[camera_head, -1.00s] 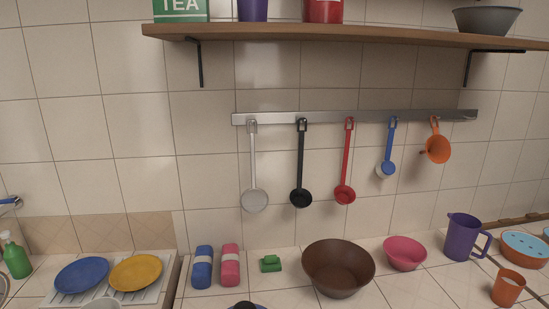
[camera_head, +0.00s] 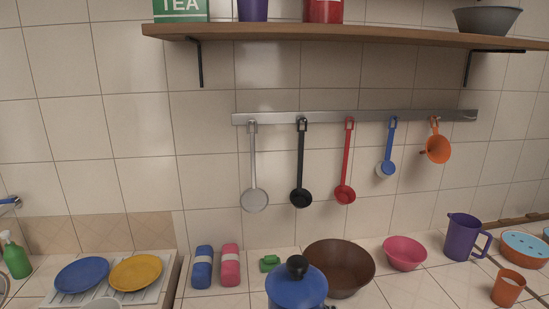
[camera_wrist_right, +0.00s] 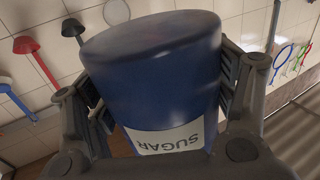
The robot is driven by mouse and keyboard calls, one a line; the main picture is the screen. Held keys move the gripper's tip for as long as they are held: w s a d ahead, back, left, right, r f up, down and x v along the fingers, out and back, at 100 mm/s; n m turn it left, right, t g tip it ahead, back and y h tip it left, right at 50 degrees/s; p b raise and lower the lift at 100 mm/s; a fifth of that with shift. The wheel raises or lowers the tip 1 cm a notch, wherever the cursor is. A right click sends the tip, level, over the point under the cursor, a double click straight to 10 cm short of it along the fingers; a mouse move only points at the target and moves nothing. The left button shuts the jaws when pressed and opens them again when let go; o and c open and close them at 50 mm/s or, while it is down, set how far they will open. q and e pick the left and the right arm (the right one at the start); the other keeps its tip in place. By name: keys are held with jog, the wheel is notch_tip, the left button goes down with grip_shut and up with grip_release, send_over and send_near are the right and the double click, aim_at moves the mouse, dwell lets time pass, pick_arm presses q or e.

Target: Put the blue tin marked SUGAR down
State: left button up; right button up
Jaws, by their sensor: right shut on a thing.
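The blue tin (camera_head: 297,291) shows at the bottom edge of the head view, with its blue lid and black knob in front of the brown bowl. In the right wrist view the tin (camera_wrist_right: 150,65) fills the middle, its white SUGAR label upside down in the picture. My right gripper (camera_wrist_right: 163,88) is shut on the tin, with a finger on each side of it. In the head view the tin's lower part is cut off by the frame, so its height above the counter cannot be told. My left gripper is not in view.
A pink bowl (camera_head: 404,253), purple jug (camera_head: 462,238) and orange cup (camera_head: 507,288) stand right. Bare tiles (camera_head: 405,290) show between bowl and cup.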

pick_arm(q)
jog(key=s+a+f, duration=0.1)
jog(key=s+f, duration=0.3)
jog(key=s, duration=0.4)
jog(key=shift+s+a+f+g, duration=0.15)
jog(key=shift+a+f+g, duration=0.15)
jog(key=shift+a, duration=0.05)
pick_arm(e)
jog(key=d+f+m+t+h, duration=0.2)
jog(key=d+f+m+h, duration=0.2)
jog(key=d+h, duration=0.5)
jog(key=s+d+m, duration=0.1)
jog(key=d+m, duration=0.1)
jog(key=d, duration=0.4)
jog(key=shift+d+f+t, duration=0.15)
jog(key=shift+t, duration=0.15)
